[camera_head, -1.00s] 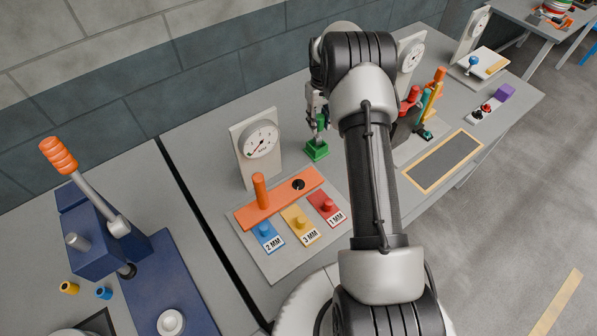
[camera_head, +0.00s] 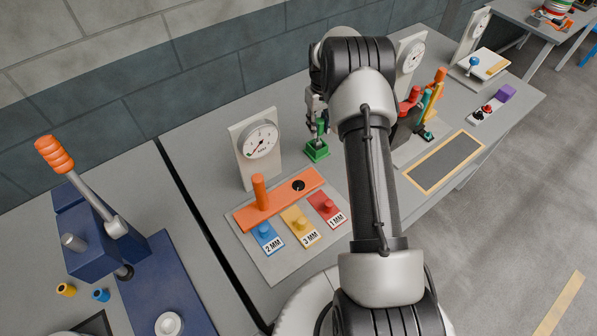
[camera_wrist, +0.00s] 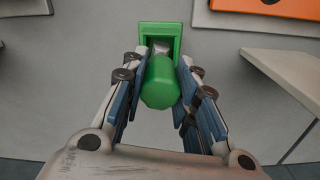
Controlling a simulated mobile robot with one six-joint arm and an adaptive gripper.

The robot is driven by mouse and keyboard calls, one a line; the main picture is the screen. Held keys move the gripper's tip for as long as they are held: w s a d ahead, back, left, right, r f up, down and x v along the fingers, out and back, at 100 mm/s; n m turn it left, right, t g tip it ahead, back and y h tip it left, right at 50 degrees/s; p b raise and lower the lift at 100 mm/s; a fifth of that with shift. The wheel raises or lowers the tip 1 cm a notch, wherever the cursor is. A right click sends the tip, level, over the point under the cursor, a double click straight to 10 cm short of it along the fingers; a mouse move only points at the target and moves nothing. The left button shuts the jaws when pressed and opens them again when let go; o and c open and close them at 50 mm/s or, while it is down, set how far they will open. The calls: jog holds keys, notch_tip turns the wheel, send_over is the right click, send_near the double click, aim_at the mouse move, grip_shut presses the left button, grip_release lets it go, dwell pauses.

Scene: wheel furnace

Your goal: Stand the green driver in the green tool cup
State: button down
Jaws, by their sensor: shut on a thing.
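The green tool cup (camera_head: 317,153) is a small square holder on the grey bench, right of the near gauge. In the wrist view the cup (camera_wrist: 175,32) shows its square opening. The green driver (camera_head: 320,128) is upright over the cup. In the wrist view its thick green handle (camera_wrist: 161,84) is between my fingers, and its grey shaft reaches into the cup's opening. My gripper (camera_wrist: 161,66) is shut on the handle. In the head view my gripper (camera_head: 316,108) is above the cup, partly hidden by my arm. How deep the shaft sits is hidden.
A dial gauge (camera_head: 259,140) stands close left of the cup. An orange bar (camera_head: 281,199) with a peg lies in front. Several coloured tools stand in a rack (camera_head: 407,147) to the right, partly behind my arm. A blue lever press (camera_head: 100,232) is at far left.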

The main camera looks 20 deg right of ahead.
jog(key=shift+f+b, duration=0.75)
jog(key=shift+f, duration=0.45)
jog(key=c, duration=1.2)
grip_release()
notch_tip(320, 180, up, 12)
